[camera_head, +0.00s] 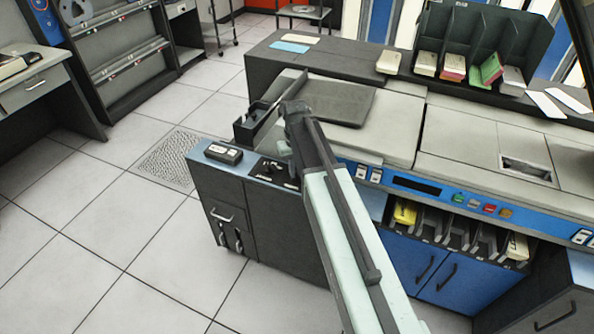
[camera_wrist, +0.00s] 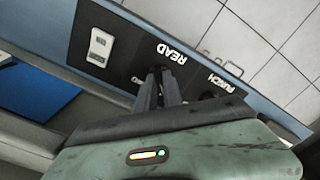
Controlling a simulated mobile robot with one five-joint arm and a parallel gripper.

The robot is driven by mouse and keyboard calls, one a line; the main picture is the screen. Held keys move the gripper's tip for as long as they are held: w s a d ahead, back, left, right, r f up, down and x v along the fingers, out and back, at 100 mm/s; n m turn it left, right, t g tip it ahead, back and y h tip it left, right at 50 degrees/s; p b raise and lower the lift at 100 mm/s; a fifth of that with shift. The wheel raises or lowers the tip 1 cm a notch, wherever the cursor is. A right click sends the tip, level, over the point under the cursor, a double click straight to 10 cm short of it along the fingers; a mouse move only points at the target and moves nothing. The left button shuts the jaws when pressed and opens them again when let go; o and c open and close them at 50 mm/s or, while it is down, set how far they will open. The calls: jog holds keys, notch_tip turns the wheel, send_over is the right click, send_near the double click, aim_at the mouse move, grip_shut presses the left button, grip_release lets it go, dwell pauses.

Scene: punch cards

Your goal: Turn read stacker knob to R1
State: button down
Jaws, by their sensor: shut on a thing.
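The dark control panel (camera_wrist: 118,62) on the machine's left end carries the white labels READ (camera_wrist: 172,54) and PUNCH (camera_wrist: 221,84). My gripper (camera_wrist: 160,76) comes down at the panel just below the word READ. Its two dark fingers are shut on the read stacker knob, which they hide almost entirely, so I cannot tell where it points. A dark knob (camera_wrist: 208,95) by PUNCH is partly seen beside the fingers. Small white marks left of the fingers are too small to read. In the head view the panel (camera_head: 264,168) is partly covered by my arm.
A white rocker switch (camera_wrist: 101,46) sits at the panel's far end. Tiled floor (camera_head: 130,235) lies clear to the left.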

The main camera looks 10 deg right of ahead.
jog(key=shift+s+n, duration=0.15)
jog(key=shift+n, duration=0.15)
jog(key=c, duration=1.5)
grip_release()
notch_tip(320, 180, up, 8)
jog(key=p, duration=0.8)
jog(key=shift+f, duration=0.15)
jog(key=shift+m, duration=0.9)
jog(key=s, duration=1.4)
jog(key=shift+s, duration=0.25)
